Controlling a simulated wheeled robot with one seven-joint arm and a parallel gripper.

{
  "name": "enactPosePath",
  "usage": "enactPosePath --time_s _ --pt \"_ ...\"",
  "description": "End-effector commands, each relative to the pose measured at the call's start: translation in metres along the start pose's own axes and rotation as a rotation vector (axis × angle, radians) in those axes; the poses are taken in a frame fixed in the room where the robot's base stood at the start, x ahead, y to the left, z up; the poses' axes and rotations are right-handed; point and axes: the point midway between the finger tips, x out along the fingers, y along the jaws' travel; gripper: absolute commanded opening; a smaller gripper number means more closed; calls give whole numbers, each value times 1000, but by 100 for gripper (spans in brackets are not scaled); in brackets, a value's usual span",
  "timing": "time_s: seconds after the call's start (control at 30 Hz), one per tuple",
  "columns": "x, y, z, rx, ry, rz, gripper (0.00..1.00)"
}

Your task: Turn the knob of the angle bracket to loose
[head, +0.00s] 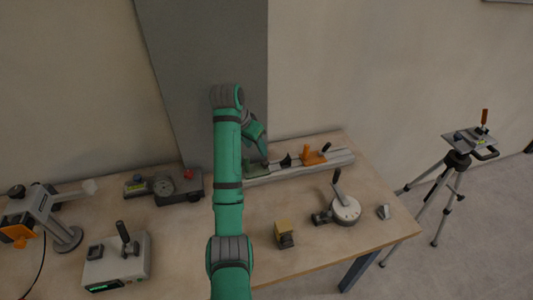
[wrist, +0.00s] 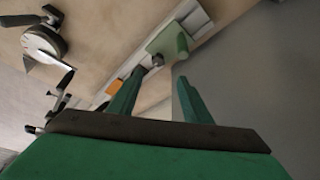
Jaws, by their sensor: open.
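A pale green bracket-like part (wrist: 168,42) sits on the metal rail in the wrist view, and I take it to be the angle bracket. A small grey knob (wrist: 157,61) shows at its near side. My gripper (wrist: 160,76) is open, with the knob just beyond and between the fingertips in the picture; I cannot tell whether they touch it. In the head view the green part (head: 259,169) shows at the left of the rail, partly behind my arm. My fingers are mostly hidden there. The knob's setting cannot be read.
The rail (head: 340,158) also carries an orange block (head: 313,156) and a black clamp (head: 286,160). A round dial with a lever (head: 345,209), a yellow-topped block (head: 284,234) and a meter box (head: 117,262) stand on the table. A tripod (head: 457,162) stands at right. The grey panel (head: 205,50) rises behind.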

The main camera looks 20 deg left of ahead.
Motion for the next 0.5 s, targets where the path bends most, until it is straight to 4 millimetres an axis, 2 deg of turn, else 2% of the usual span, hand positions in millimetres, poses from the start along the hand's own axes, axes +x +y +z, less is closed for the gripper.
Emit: enactPosePath --time_s 0.37,0.5 --pt "26 11 -8 13 1 9 45" --pt "48 10 -4 11 -6 11 45"
